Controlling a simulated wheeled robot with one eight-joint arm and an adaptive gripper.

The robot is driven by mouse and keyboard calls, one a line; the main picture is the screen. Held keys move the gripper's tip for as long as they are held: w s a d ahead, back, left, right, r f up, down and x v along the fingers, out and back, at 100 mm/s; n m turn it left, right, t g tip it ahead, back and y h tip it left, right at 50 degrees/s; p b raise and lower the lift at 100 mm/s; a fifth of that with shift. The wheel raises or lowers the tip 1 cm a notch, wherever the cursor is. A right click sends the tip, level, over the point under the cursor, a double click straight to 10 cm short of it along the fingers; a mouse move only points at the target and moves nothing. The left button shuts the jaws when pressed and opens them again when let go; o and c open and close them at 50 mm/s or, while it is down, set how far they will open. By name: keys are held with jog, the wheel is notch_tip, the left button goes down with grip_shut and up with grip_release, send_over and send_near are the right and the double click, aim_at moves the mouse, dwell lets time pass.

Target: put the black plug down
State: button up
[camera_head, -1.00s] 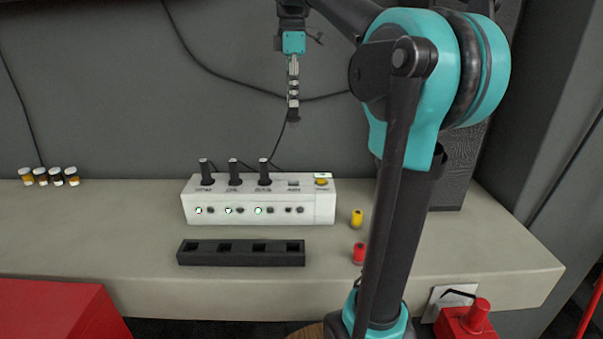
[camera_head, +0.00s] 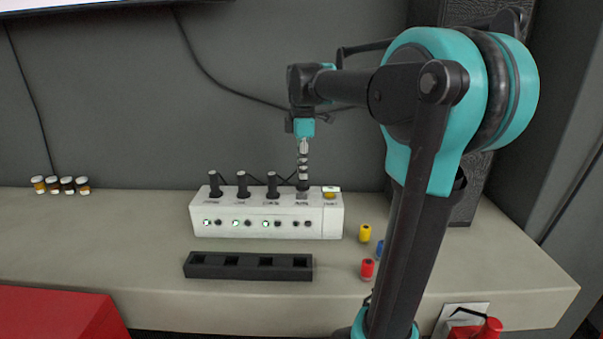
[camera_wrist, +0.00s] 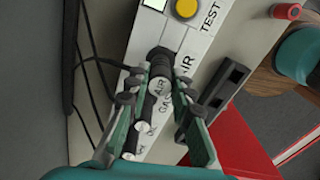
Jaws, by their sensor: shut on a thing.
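The black plug (camera_wrist: 160,58) is between the fingertips of my gripper (camera_wrist: 160,80) in the wrist view. In the head view my gripper (camera_head: 303,168) points straight down over the fourth socket of the white box (camera_head: 265,228). The held plug (camera_head: 303,185) is upright at this socket, just left of the yellow button. I cannot tell whether it is fully seated. Three other black plugs (camera_head: 243,188) stand upright in the sockets to its left.
A black tray (camera_head: 248,272) with several square slots lies in front of the box. Yellow (camera_head: 365,233), blue (camera_head: 379,248) and red (camera_head: 367,268) small cylinders stand to the right. Several small jars (camera_head: 60,185) stand far left. Cables hang behind the box.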

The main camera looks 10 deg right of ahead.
jog(key=shift+f, duration=0.9)
jog(key=o, duration=1)
jog(key=shift+c, duration=0.2)
jog(key=shift+r, duration=0.1)
notch_tip(320, 180, up, 12)
jog(key=shift+f, duration=0.1)
notch_tip(320, 180, up, 13)
dwell(0.4)
